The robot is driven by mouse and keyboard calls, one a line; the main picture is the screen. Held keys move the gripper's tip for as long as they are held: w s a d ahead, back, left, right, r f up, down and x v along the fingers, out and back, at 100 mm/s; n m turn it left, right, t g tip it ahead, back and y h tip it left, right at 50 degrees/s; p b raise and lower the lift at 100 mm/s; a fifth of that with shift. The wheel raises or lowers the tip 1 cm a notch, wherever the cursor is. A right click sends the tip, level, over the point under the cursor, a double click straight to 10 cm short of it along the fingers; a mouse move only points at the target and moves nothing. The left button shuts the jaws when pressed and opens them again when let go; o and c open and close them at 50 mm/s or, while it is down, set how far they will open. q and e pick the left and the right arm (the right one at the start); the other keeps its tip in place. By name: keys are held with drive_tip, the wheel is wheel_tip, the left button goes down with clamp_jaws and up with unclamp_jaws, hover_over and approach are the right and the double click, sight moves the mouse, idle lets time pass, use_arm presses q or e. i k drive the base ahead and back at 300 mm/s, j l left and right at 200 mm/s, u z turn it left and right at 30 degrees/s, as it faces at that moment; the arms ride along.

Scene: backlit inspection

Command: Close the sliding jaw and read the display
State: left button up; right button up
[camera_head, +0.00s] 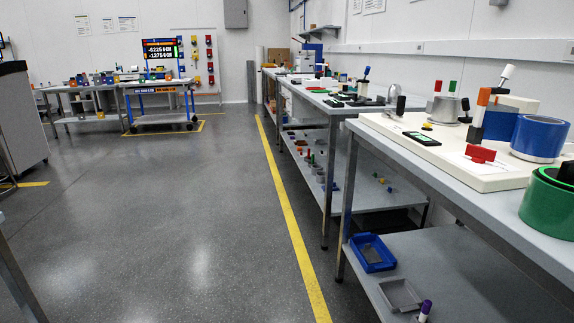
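A small dark display with a green screen (420,138) lies on a white board (395,126) on the near right bench. Its reading is too small to make out. A red piece (480,153) stands on the same board, right of the display. I cannot tell whether it is the sliding jaw, and no jaw gap shows clearly. An upright piece with an orange top and dark lower part (481,108) stands just behind the red piece. Neither of my grippers shows in this view.
A blue ring (540,138) and a green ring (550,203) stand at the bench's right. A blue tray (372,253) and a grey tray (400,295) lie on the lower shelf. A screen with numbers (161,49) stands far back. The grey floor (170,210) is clear left of the yellow line.

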sight(361, 99)
drive_tip(key=i+j+z, duration=0.25)
drive_tip(key=i+z, duration=0.15)
drive_tip(key=i, duration=0.2)
drive_tip(key=i+j+z, duration=0.45)
drive_tip(key=i+z, duration=0.25)
drive_tip(key=i+j+z, duration=0.2)
drive_tip(key=z, duration=0.2)
drive_tip(key=i+j+z, duration=0.3)
drive_tip(key=z, duration=0.15)
